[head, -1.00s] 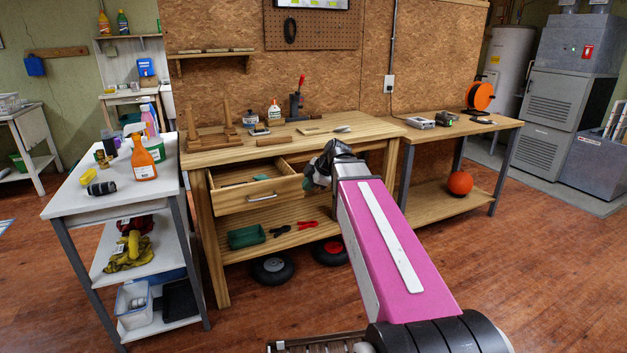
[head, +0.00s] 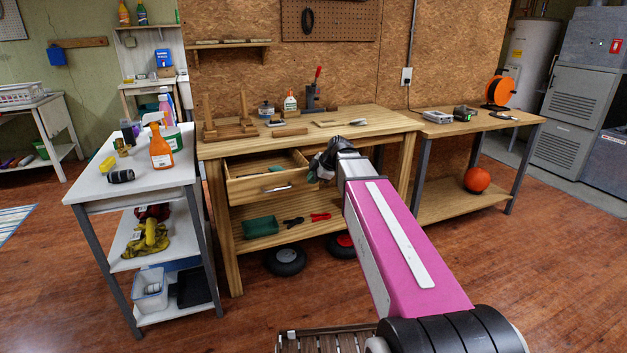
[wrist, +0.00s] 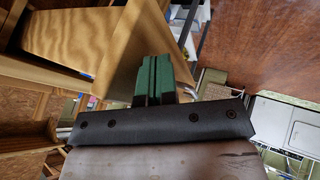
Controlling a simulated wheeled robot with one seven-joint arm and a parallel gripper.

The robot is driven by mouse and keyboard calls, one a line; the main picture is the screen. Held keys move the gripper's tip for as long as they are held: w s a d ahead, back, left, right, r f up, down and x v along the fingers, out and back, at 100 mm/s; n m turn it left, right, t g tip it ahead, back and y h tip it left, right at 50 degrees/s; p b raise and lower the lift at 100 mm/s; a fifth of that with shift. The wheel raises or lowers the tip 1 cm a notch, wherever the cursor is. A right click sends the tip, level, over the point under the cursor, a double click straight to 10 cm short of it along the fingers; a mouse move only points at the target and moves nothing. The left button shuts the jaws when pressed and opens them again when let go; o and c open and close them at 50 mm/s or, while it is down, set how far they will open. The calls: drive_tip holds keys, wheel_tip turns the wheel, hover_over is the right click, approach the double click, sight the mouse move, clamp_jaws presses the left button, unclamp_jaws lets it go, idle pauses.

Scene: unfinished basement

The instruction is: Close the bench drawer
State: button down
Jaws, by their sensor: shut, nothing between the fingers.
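The bench drawer (head: 250,188) stands partly open under the top of the wooden workbench (head: 350,133). Its light wood front has a metal bar handle (head: 279,188), and part of its inside shows from above. My gripper (head: 322,167) is at the right end of the drawer front; in the head view my wrist partly hides it. In the wrist view my gripper's green fingers (wrist: 154,78) are together with nothing between them. They overlap a wooden panel (wrist: 160,28) that looks like the drawer front; I cannot tell whether they touch it.
A white cart (head: 140,183) with an orange spray bottle (head: 160,150) stands close on the left. A green bin (head: 261,227) and tools lie on the bench's lower shelf. A second bench (head: 480,127) stands to the right. The floor on the right is clear.

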sight(298, 159)
drive_tip(key=w+a, duration=0.1)
drive_tip(key=w, duration=0.4)
drive_tip(key=w+a, duration=0.2)
drive_tip(key=w, duration=0.4)
drive_tip(key=w+a, duration=0.2)
drive_tip(key=w, duration=0.4)
drive_tip(key=shift+w, duration=0.15)
